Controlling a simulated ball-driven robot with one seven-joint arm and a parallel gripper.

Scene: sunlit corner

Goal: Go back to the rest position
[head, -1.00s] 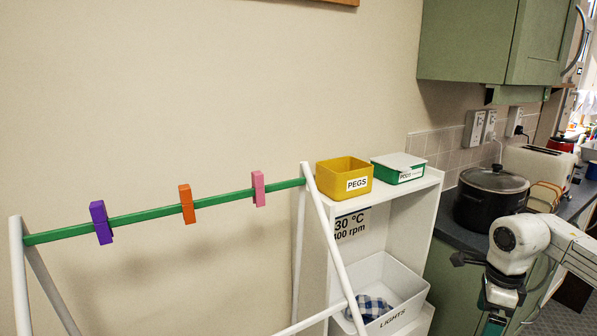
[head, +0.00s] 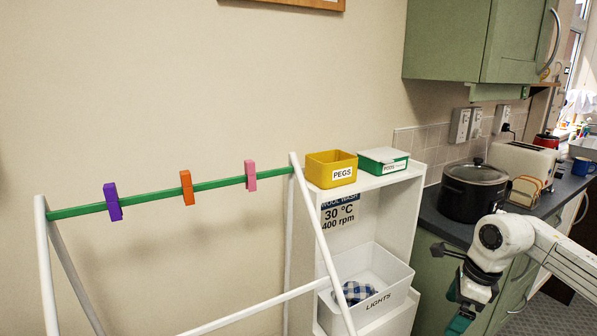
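My gripper (head: 458,318) hangs at the lower right in the head view, pointing down, in front of the green kitchen cupboards and apart from the drying rack. Its fingertips are at the bottom of the picture, and I cannot tell whether they are open or shut. The green rail (head: 155,199) of the rack carries a purple peg (head: 113,202), an orange peg (head: 187,188) and a pink peg (head: 250,175).
A white shelf (head: 393,215) holds a yellow PEGS box (head: 331,169) and a green-and-white box (head: 383,160) on top. A white LIGHTS bin (head: 386,298) below contains checked cloth (head: 357,292). A black pot (head: 472,191) and toaster (head: 523,159) stand on the counter (head: 447,228).

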